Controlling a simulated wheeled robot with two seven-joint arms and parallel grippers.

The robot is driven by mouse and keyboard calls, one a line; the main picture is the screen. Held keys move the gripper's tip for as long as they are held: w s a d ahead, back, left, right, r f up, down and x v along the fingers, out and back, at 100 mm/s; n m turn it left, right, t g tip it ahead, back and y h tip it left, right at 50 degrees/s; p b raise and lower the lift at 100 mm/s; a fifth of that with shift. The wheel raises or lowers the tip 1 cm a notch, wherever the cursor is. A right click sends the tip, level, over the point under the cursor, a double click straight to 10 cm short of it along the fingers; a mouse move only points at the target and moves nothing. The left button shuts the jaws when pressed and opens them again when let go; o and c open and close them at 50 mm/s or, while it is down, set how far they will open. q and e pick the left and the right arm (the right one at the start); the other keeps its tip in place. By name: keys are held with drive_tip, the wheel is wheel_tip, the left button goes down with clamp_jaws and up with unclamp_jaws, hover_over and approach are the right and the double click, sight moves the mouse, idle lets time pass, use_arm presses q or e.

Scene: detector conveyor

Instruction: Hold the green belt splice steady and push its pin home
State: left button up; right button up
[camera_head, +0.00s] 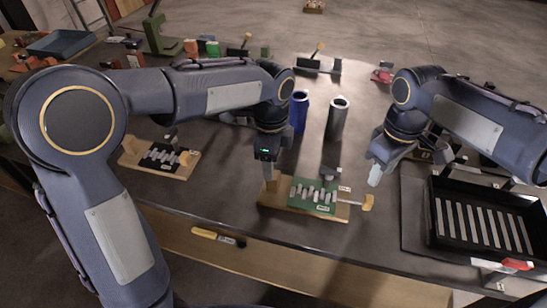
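The green belt splice (313,195) lies on a wooden board (335,214) near the table's front edge, with pale interlocking teeth along its middle. Its pin has a tan handle (368,202) that sticks out past the board's right end, with a short length of shaft showing. My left gripper (268,173) points down at the board's left end, by a small wooden block; whether its fingers grip the block cannot be made out. My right gripper (374,175) is above and behind the pin handle, apart from it. Its pale fingertips look closed together and empty.
A black splice on a wooden board (180,172) lies at left. A blue cylinder (299,111) and a dark grey cylinder (337,119) stand behind the green splice. A black tray with pale strips (439,236) is at right. A yellow marker (204,233) is at the front edge.

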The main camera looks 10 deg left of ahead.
use_arm(q)
drive_tip(key=shift+w+d+f, duration=0.15)
drive_tip(key=shift+d+f, duration=0.05)
drive_tip(key=shift+f, duration=0.1)
wheel_tip(320, 180, down, 7)
drive_tip(key=shift+f, duration=0.2)
drive_tip(key=shift+c, duration=0.2)
drive_tip(key=c, duration=1.2)
use_arm(e)
drive_tip(key=c, duration=0.8)
drive_tip(key=d+f+m+g+y, duration=0.2)
drive_tip(key=d+f+m+y, duration=0.1)
drive_tip(key=d+m+y, duration=0.1)
drive_tip(key=shift+s+d+f+m+y, duration=0.15)
drive_tip(key=shift+s+d+m+y, duration=0.3)
drive_tip(key=shift+d, duration=0.55)
drive_tip(key=d+m+y, duration=0.1)
drive_tip(key=d+m+t+y, duration=0.1)
drive_tip(key=d+m+y, duration=0.1)
drive_tip(key=w+d+m+t+y, duration=0.1)
drive_tip(key=d+m, duration=0.1)
drive_tip(key=shift+d+y, duration=0.25)
